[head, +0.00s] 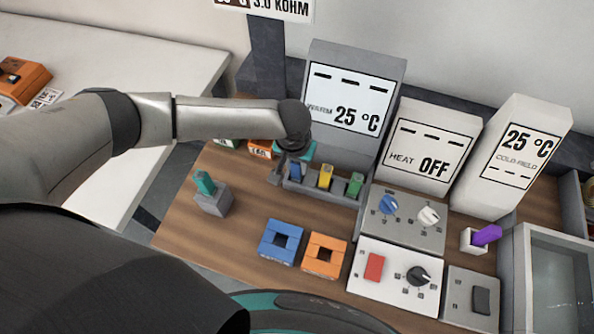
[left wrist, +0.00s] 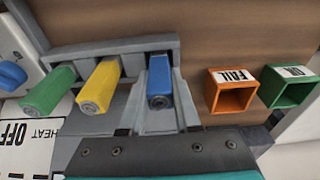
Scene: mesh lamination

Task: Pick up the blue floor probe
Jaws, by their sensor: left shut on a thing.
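The blue floor probe (head: 294,170) stands at the left end of a grey rack (head: 320,193), beside a yellow probe (head: 325,176) and a green probe (head: 355,185). My left gripper (head: 288,168) has come down over the rack's left end and partly hides the blue probe. In the left wrist view, the fingers of the gripper (left wrist: 159,100) are shut on the blue probe (left wrist: 159,82), one on each side. The blue probe is still in line with the yellow probe (left wrist: 100,86) and the green probe (left wrist: 47,90). My right gripper is not in view.
A display reading 25 °C (head: 348,103) stands close behind the rack. Orange (left wrist: 230,92) and green (left wrist: 287,88) bins lie beside the gripper.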

